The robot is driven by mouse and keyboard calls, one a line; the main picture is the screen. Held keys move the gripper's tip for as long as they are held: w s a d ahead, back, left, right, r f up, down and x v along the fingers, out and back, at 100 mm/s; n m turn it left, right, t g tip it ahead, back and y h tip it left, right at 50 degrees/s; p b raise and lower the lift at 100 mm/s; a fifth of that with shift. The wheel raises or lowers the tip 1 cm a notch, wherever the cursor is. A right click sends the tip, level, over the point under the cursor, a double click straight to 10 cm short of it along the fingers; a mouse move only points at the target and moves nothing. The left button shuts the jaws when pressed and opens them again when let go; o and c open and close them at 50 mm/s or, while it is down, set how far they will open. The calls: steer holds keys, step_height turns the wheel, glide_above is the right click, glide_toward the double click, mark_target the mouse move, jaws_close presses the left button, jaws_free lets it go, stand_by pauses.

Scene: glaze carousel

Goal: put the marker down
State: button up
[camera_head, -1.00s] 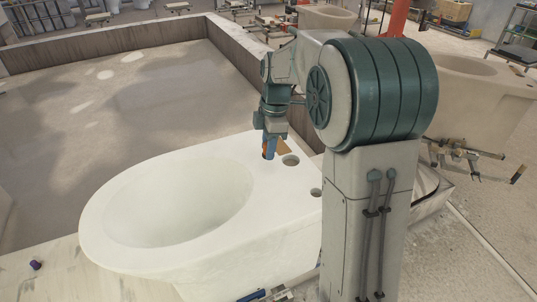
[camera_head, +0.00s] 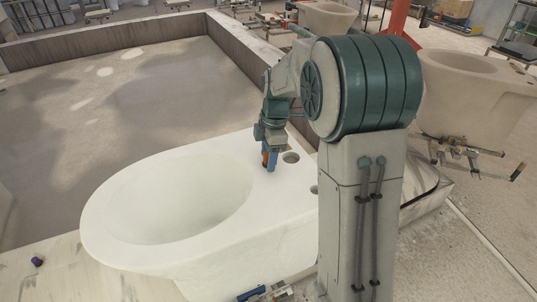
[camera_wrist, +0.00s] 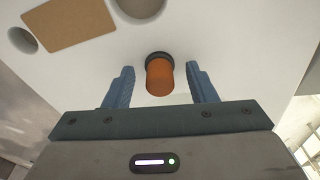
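The marker (camera_wrist: 160,77) is an orange cylinder with a dark end. In the wrist view it stands on the white surface between my two blue fingers, with a gap on each side. My gripper (camera_wrist: 160,69) is open around it and not touching it. In the head view my gripper (camera_head: 269,160) points down at the flat deck of a white ceramic basin (camera_head: 215,250), beside a round hole. Only a bit of orange (camera_head: 265,159) shows there by the fingers.
A tan card (camera_wrist: 68,22) lies flat on the white deck, near two round holes. A small purple object (camera_head: 37,262) lies at the lower left. Blue-handled items (camera_head: 265,293) lie below the basin. A low wall (camera_head: 120,38) bounds the grey floor behind.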

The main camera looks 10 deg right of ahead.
step_height(320, 180, up, 11)
steer(key=d, duration=0.1)
steer(key=s+f+m+t, duration=0.1)
steer(key=s+f+m, duration=0.2)
steer(key=s+m, duration=0.6)
steer(key=s+f+m+t+h, duration=0.1)
steer(key=s+f+m+t, duration=0.1)
steer(key=s+m, duration=0.7)
steer(key=s+f, duration=0.1)
steer(key=s, duration=0.5)
steer(key=shift+a, duration=0.4)
steer(key=shift+w, duration=0.1)
stand_by(0.8)
